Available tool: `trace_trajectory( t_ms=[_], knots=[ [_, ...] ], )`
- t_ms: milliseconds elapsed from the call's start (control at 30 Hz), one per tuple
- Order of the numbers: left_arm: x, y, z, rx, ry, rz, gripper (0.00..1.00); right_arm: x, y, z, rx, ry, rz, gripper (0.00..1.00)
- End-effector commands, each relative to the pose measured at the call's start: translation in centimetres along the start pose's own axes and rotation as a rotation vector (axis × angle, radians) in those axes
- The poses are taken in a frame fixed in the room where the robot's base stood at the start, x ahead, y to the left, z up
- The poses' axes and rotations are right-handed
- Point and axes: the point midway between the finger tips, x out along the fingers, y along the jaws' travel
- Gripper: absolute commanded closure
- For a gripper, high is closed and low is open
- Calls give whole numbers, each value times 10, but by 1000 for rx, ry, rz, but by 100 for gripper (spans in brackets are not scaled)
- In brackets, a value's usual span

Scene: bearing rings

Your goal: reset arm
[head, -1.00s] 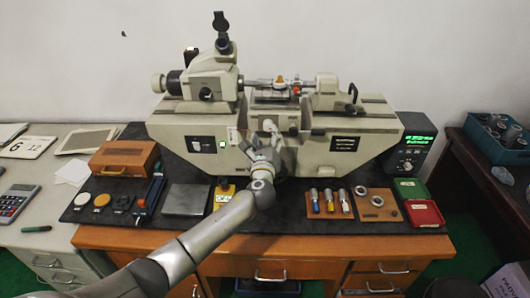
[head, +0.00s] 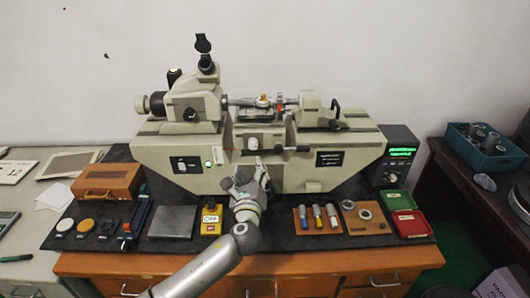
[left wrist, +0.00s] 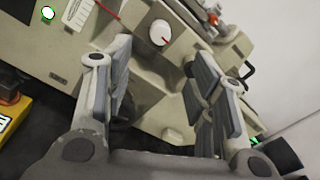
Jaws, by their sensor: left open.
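My left gripper (head: 246,172) is in front of the lower middle of the large beige measuring machine (head: 350,150), above the dark mat. In the left wrist view the two fingers of the left gripper (left wrist: 160,85) stand apart with nothing between them. Behind them are the machine's front face and a round white knob (left wrist: 160,32). My left arm comes up from the bottom of the head view. My right gripper is not in view.
On the mat (head: 280,232) stand a wooden box (head: 107,181), a metal plate (head: 173,222), a yellow box (head: 211,218), a wooden holder with several small tools (head: 317,219), a board with rings (head: 366,218), and red (head: 409,224) and green (head: 398,200) trays. A blue crate (head: 488,150) is at right.

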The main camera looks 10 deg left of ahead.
Motion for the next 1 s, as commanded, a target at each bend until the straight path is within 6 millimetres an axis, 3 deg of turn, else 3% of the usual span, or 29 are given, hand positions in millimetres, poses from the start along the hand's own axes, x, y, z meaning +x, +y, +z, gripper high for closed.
trace_trajectory(
  t_ms=[167, 267, 467, 600, 800, 1000],
  knots=[
    [-10, 10, -8, -85, 28, 35, 50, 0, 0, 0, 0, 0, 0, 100],
    [-34, 31, -25, -283, 86, 124, 50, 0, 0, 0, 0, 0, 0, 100],
    [-120, 94, -70, -872, 206, 465, 50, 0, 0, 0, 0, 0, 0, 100],
    [-193, 130, -93, -1249, 229, 755, 50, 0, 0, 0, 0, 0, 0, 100],
    [-280, 156, -105, -1610, 180, 1108, 50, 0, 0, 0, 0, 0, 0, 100],
    [-340, 165, -104, -1805, 105, 1352, 50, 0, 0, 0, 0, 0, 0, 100]
  ],
)
